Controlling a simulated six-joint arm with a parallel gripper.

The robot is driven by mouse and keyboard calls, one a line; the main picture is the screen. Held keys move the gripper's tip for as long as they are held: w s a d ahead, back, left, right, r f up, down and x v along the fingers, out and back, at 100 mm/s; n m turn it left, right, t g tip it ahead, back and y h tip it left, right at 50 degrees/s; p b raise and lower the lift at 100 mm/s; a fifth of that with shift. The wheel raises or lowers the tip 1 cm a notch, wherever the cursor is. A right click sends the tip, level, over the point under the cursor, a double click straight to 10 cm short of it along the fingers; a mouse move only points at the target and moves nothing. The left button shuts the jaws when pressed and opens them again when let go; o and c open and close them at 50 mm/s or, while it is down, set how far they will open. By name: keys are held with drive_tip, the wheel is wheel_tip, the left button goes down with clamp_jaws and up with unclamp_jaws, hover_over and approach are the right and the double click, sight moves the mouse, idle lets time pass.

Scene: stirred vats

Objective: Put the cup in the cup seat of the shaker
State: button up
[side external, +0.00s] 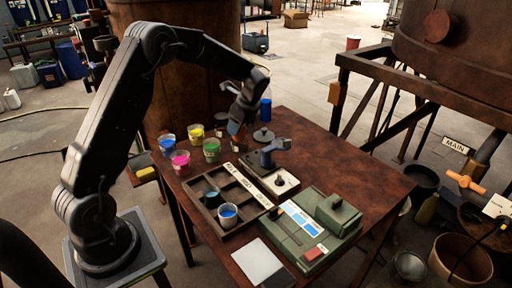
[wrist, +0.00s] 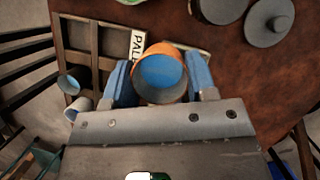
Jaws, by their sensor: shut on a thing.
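My gripper (wrist: 160,78) is shut on an orange-sided cup (wrist: 145,58) with blue liquid inside; its two blue fingers press on opposite sides of it. The cup looks roughly upright, with its open top facing the wrist camera. In the side view my gripper (side external: 240,118) is over the far left part of the table, and the held cup is mostly hidden. A green machine (side external: 330,238) with a light blue panel and a red block stands at the front.
A compartmented dark tray (side external: 240,232) holds two cups, one with blue contents (side external: 228,216). Open pots of blue, yellow, pink and green stand at the table's left edge. A pale flat plate (side external: 258,263) lies in front. The table's right side (side external: 370,185) is clear.

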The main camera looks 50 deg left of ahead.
drive_tip(key=w+d+f, duration=0.1)
drive_tip(key=w+d, duration=0.1)
drive_tip(key=w+d+f, duration=0.1)
drive_tip(key=w+f, duration=0.1)
drive_tip(key=shift+d+f, duration=0.2)
drive_tip(key=shift+d, duration=0.2)
drive_tip(key=shift+f, duration=1.95)
drive_tip(key=shift+f, duration=0.15)
drive_tip(key=o, duration=0.9)
